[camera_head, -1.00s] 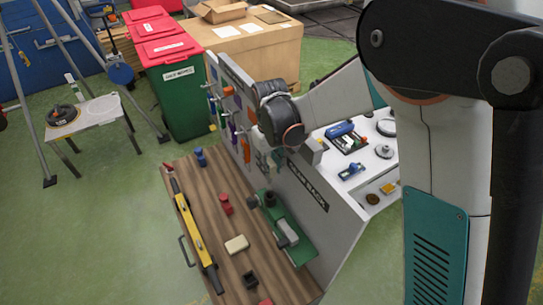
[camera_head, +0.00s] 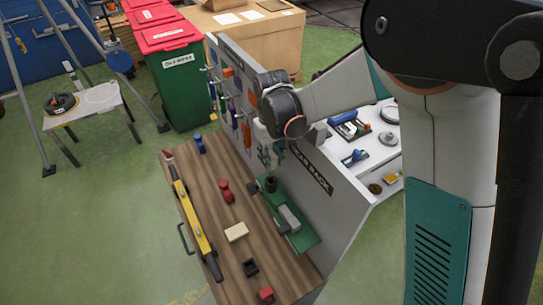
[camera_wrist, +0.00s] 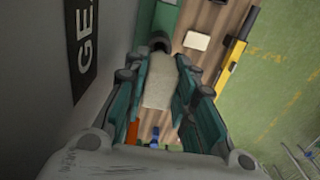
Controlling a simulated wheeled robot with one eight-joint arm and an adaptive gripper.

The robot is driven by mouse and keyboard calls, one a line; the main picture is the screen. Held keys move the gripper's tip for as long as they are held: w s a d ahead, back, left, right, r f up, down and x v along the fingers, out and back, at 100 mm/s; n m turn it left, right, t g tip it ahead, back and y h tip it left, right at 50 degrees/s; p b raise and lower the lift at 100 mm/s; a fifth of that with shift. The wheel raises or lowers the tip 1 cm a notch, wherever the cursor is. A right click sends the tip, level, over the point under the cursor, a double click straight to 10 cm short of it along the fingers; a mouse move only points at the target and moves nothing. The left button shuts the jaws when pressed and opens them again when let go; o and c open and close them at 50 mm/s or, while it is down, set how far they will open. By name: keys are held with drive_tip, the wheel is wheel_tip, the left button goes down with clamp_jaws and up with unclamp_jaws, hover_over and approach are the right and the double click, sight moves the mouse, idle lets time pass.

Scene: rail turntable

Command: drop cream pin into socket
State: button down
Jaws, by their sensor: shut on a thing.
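The cream pin (camera_wrist: 158,82) is between the teal fingers of my gripper (camera_wrist: 158,75) in the wrist view; the gripper is shut on it. A dark round socket (camera_wrist: 159,42) shows just beyond the pin's far end. In the head view the socket looks like a short black cylinder (camera_head: 270,185) on a green plate (camera_head: 303,238) at the bench's right side. Whether the pin touches the socket cannot be told.
The grey panel (camera_head: 325,165) stands close beside my gripper. The wooden bench (camera_head: 215,205) holds a yellow level (camera_head: 192,222), a cream block (camera_head: 237,232), a red piece (camera_head: 226,191) and a blue piece (camera_head: 199,143). Green floor lies open to the left.

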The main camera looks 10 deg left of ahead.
sight(271, 173)
drive_tip(key=shift+f+b, duration=0.5)
drive_tip(key=shift+f, duration=0.35)
drive_tip(key=shift+b, duration=0.75)
idle(1.1)
drive_tip(key=shift+f+b, duration=2.3)
drive_tip(key=shift+f, duration=0.45)
drive_tip(key=c, duration=1.2)
unclamp_jaws()
drive_tip(key=shift+c, duration=0.2)
wheel_tip(271, 173, up, 12)
